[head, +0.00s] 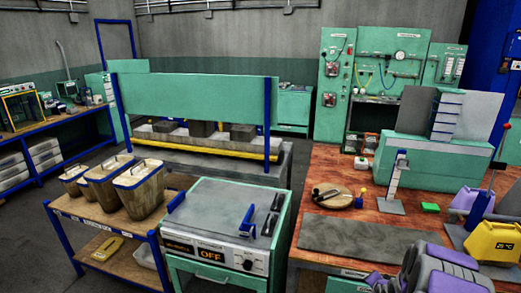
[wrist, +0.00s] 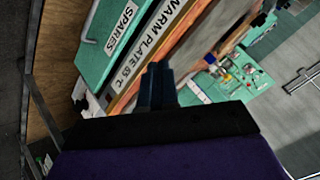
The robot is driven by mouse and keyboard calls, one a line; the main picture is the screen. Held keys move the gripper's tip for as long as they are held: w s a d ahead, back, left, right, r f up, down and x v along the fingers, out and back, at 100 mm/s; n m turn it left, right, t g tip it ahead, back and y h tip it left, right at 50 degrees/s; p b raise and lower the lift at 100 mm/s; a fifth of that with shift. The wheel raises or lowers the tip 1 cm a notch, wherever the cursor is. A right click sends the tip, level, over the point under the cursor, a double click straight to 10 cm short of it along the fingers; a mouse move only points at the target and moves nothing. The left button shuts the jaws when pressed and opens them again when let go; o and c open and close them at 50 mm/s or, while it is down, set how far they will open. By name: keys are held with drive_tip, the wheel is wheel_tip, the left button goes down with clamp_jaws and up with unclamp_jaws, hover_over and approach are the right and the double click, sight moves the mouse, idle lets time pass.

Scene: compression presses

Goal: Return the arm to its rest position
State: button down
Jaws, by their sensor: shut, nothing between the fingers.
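My arm (head: 440,268), grey with purple covers, is folded low at the bottom right of the head view, in front of the wooden bench. My gripper's end cannot be made out in that view. In the wrist view my gripper (wrist: 157,86) shows as two dark blue fingers, shut together with nothing between them. Behind the fingers are a tilted label strip (wrist: 143,50) reading "WARM PLATE 65 °C" and a green drawer front (wrist: 115,32) marked "SPARES". I cannot tell how far the fingers are from them.
A cart (head: 75,208) holds several bins. Floor shows at far left.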

drive_tip(key=s+a+r+n+g, duration=0.6)
drive_tip(key=s+a+r, duration=1)
drive_tip(key=s+r, duration=0.2)
drive_tip(key=s+a+r+n+g, duration=0.1)
drive_tip(key=s+a+r+g, duration=0.1)
drive_tip(key=s, duration=0.7)
drive_tip(key=s+a+r+n+g+y, duration=0.1)
drive_tip(key=s+a+r+n, duration=0.1)
drive_tip(key=s+a, duration=0.3)
drive_tip(key=s+a+r+n+g+y, duration=0.1)
drive_tip(key=s+a+r+n+g, duration=0.1)
drive_tip(key=s, duration=1.1)
wheel_tip(320, 180, up, 2)
drive_tip(key=shift+s+a+r+g, duration=0.2)
drive_tip(key=shift+a+g, duration=0.1)
drive_tip(key=shift+a, duration=0.4)
